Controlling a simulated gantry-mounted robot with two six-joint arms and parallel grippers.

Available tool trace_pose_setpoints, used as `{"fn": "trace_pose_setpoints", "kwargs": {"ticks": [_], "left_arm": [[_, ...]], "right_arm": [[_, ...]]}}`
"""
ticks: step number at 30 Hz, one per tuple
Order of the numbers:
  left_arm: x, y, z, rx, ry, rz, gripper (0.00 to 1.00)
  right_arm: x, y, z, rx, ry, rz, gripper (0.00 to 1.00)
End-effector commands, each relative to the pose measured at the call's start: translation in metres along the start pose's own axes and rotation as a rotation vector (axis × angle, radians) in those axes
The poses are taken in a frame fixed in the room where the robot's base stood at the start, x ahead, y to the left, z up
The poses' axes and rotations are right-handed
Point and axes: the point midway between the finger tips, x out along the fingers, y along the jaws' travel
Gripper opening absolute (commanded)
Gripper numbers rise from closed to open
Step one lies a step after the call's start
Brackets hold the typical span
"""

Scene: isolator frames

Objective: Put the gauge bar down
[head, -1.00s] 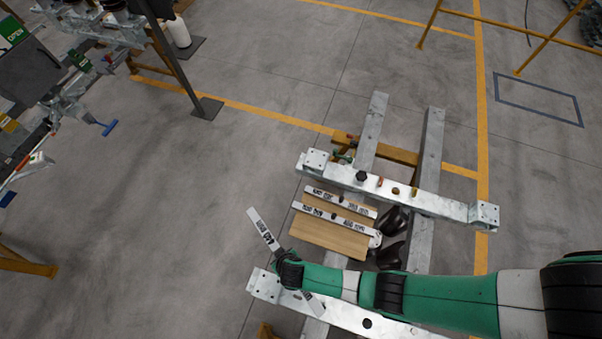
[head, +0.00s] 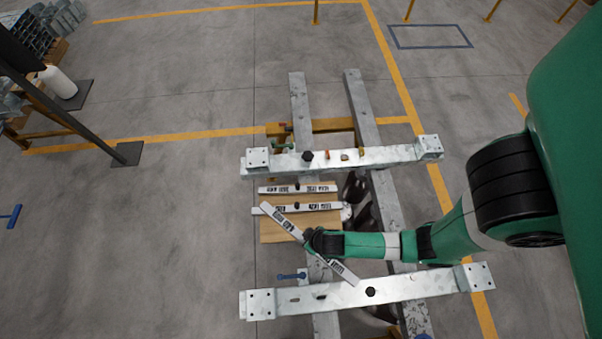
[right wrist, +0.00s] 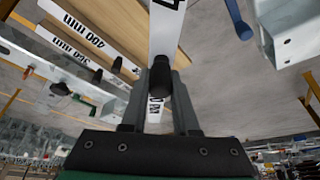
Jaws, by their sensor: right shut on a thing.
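My right gripper (head: 314,238) is shut on the white gauge bar (head: 283,222), holding it near its middle. The bar lies slantwise in the head view, its upper end overlapping the wooden board (head: 270,232) and its lower end over the near steel crossbeam. Two other white bars, an upper one (head: 320,188) and a lower one (head: 325,207), lie side by side on the board. My left gripper is not in view.
A far steel crossbeam (head: 385,155) carries small fittings and a near crossbeam (head: 420,284) lies below my arm. A blue-handled tool (head: 291,276) is by the near beam. A dark post with a base plate (head: 127,153) stands left; the floor between is clear.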

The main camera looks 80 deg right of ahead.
Motion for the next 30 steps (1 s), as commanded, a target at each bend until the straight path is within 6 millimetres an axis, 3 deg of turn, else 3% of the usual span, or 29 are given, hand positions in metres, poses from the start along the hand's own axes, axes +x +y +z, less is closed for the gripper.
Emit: {"fn": "trace_pose_setpoints", "kwargs": {"ticks": [1, 5, 6, 10, 18, 25, 30], "left_arm": [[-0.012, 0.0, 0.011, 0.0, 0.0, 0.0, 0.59], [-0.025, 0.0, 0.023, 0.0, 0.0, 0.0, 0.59], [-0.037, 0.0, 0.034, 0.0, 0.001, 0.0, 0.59], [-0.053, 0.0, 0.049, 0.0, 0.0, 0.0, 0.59], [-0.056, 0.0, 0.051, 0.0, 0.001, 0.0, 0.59], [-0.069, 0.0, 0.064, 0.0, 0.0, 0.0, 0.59], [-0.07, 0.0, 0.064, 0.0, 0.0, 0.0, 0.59]], "right_arm": [[0.015, 0.008, -0.005, 0.013, 0.004, 0.002, 0.0], [0.036, 0.027, -0.022, 0.013, 0.006, 0.002, 0.0], [0.052, 0.032, -0.021, 0.011, 0.005, 0.002, 0.0], [0.077, 0.044, -0.027, 0.006, 0.005, 0.0, 0.0], [0.086, 0.051, -0.033, -0.002, 0.002, -0.001, 0.0], [0.119, 0.056, -0.025, -0.003, 0.001, -0.001, 0.0], [0.124, 0.056, -0.023, -0.002, 0.002, -0.001, 0.0]]}}
